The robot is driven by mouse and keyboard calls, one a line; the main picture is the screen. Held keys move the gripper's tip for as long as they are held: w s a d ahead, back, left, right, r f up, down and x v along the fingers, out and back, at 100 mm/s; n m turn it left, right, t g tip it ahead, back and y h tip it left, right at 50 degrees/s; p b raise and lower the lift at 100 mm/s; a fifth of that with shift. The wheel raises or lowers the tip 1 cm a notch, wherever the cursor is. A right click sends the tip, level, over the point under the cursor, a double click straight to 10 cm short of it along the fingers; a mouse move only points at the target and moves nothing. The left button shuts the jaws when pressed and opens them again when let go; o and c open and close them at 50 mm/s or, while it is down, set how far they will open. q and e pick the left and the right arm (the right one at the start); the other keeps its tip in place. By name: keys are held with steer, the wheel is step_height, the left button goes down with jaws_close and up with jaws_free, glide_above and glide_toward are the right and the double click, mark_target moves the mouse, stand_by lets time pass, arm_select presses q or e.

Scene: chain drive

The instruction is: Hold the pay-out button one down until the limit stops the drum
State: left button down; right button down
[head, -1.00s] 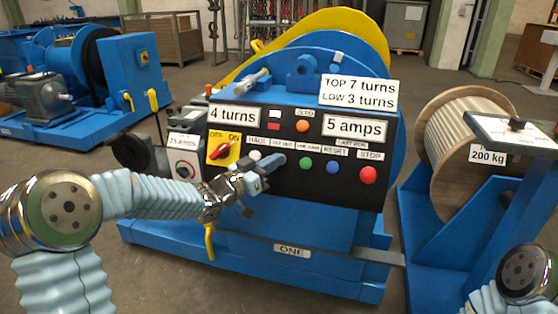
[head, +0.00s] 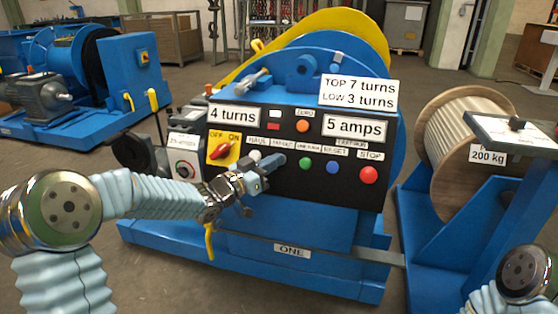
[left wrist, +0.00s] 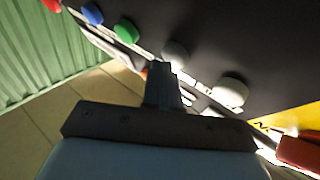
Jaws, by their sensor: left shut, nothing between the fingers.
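The black control panel (head: 342,186) of drum winch one faces me, with its blue drum housing behind. My left gripper (head: 280,161) is shut and empty, its tips at the panel under the pay-out label (head: 283,143). In the head view the tips hide the pay-out button. The white haul button (head: 254,155) is just left of the tips. Plates read "4 turns" (head: 233,115), "5 amps" (head: 354,126) and "TOP 7 turns, LOW 3 turns" (head: 358,92). My right gripper is out of view.
Right of the tips are a green button (head: 305,163), a blue reset button (head: 332,167) and a red stop button (head: 368,175). A red off/on switch (head: 221,151) is at the left. A wooden reel (head: 440,170) marked 200 kg stands at the right.

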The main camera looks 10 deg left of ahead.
arm_select(q)
steer(key=shift+s, duration=0.1)
stand_by(0.7)
steer(key=shift+s+r, duration=0.35)
steer(key=shift+s, duration=0.35)
steer(key=s, duration=0.1)
steer(key=s+r, duration=0.1)
steer(key=s, duration=0.1)
steer(key=s+r, duration=0.1)
steer(key=shift+s+a+r+p, duration=0.1)
steer(key=shift+s+r+p, duration=0.05)
steer(key=shift+s+p, duration=0.15)
